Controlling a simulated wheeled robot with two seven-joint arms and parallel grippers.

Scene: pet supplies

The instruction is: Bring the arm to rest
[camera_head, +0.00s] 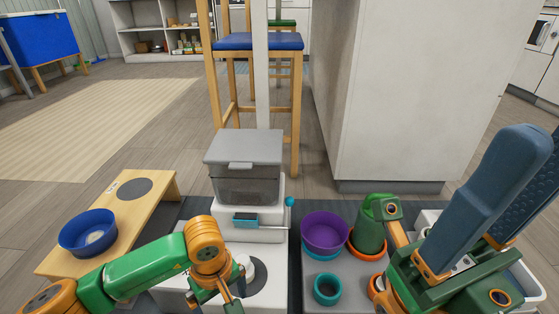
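My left arm (150,263) comes in from the lower left, green with orange joints. It bends down at an orange joint (207,243) over the white block at the front. I see nothing held by either arm.
A wooden stand (150,215) at left carries a blue bowl (72,240). A white feeder with grey lidded bin (243,155) stands in the middle. Right of it are a purple bowl (323,236) and teal cup (327,299). A blue-seated stool (258,42) and white island (410,100) stand behind.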

